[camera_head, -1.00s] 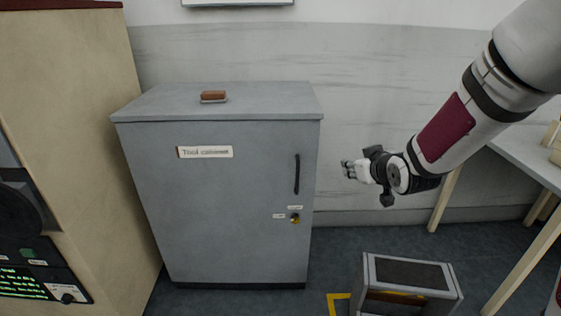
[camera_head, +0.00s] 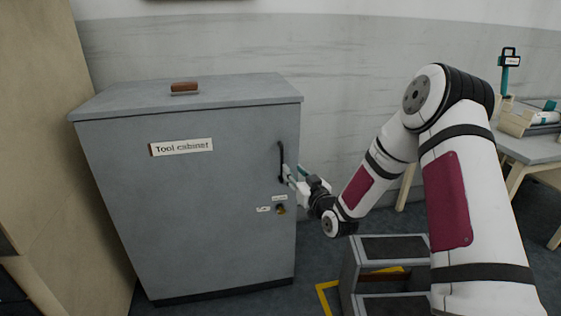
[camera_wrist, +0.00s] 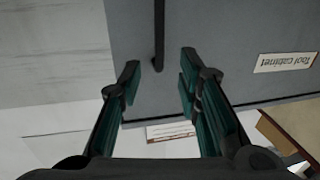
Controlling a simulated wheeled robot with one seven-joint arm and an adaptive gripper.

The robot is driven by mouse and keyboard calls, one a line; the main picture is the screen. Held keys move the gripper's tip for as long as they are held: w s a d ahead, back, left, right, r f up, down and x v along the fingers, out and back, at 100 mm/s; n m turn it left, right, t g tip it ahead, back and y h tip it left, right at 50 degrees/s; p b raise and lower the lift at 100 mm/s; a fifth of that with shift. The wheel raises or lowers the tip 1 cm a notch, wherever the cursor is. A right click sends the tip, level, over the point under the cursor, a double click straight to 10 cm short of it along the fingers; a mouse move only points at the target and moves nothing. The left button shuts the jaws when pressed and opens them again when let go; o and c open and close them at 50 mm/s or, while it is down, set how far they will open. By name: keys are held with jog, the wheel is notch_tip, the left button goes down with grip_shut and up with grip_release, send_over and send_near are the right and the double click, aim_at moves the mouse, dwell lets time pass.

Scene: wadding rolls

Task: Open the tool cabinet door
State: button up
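The grey tool cabinet (camera_head: 190,215) stands with its door shut, marked by a "Tool cabinet" label (camera_head: 181,147). Its dark vertical handle (camera_head: 281,160) is near the door's right edge. A small yellow and dark lock (camera_head: 281,209) sits below the handle. My gripper (camera_head: 288,174) is at the lower part of the handle, coming from the right. In the wrist view, which looks upside down, my gripper (camera_wrist: 160,74) is open. The handle (camera_wrist: 159,35) lines up with the gap between the fingers; I cannot tell whether they touch it.
A brown brush-like block (camera_head: 184,86) lies on the cabinet top. A grey step stool (camera_head: 392,246) stands on the floor beneath my arm, by yellow floor tape (camera_head: 325,299). A table (camera_head: 532,150) with trays is at the right. A beige panel (camera_head: 50,140) stands close at the left.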

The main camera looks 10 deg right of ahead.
aim_at(283, 159)
jog(key=w, duration=0.3)
jog(key=w+a+b, duration=0.1)
jog(key=w, duration=0.2)
jog(key=w+a, duration=0.1)
jog(key=w, duration=0.3)
grip_shut()
jog(key=shift+s, duration=0.1)
